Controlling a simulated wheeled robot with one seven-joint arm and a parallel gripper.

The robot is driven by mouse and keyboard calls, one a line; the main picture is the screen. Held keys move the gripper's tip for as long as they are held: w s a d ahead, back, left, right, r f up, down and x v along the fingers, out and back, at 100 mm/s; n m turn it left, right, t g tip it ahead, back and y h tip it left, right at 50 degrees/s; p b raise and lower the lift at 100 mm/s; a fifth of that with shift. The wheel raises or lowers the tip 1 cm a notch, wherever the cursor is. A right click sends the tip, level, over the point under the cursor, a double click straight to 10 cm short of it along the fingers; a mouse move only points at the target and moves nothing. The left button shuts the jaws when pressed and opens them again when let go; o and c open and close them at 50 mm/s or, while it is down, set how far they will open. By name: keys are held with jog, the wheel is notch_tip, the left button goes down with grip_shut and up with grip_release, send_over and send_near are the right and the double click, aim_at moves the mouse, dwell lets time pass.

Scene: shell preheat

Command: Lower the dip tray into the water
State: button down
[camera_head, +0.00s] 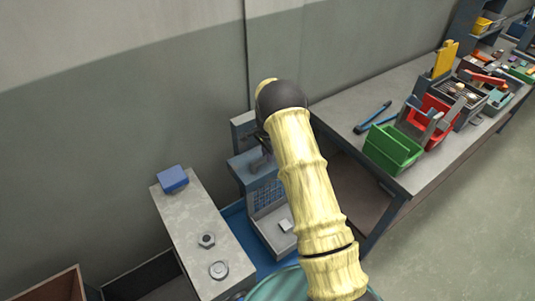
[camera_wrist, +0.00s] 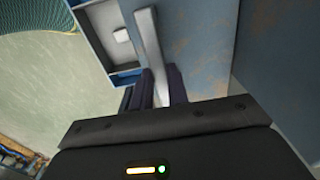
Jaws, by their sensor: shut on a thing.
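In the wrist view the dark fingers of my gripper (camera_wrist: 155,90) are shut on a pale grey bar (camera_wrist: 149,40). The bar runs upward past a shallow grey tray (camera_wrist: 97,18) holding a small white block (camera_wrist: 121,35). I cannot tell whether the bar joins the tray. In the head view a grey tray (camera_head: 263,229) with the white block (camera_head: 285,225) sits at the blue-grey unit (camera_head: 244,164), below a blue grid panel (camera_head: 268,194). My yellow-covered arm hides much of the unit and most of my gripper. No water surface can be made out.
A pale bench (camera_head: 192,237) on the left carries a blue block (camera_head: 173,179), a hex nut (camera_head: 206,240) and a round ring (camera_head: 219,270). A workbench (camera_head: 345,105) on the right holds a green bin (camera_head: 392,150), red bins and blue-handled pliers (camera_head: 372,118). A wall stands behind.

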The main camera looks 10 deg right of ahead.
aim_at(267, 166)
notch_tip(267, 166, down, 25)
jog(key=b, duration=1.6)
jog(key=shift+a, duration=0.1)
jog(key=shift+f, duration=0.1)
jog(key=shift+s, duration=0.1)
jog(key=c, duration=1.4)
grip_release()
jog(key=shift+f, duration=0.15)
jog(key=shift+o, duration=0.2)
notch_tip(267, 166, up, 18)
jog(key=shift+f+b, duration=0.2)
jog(key=shift+b, duration=0.15)
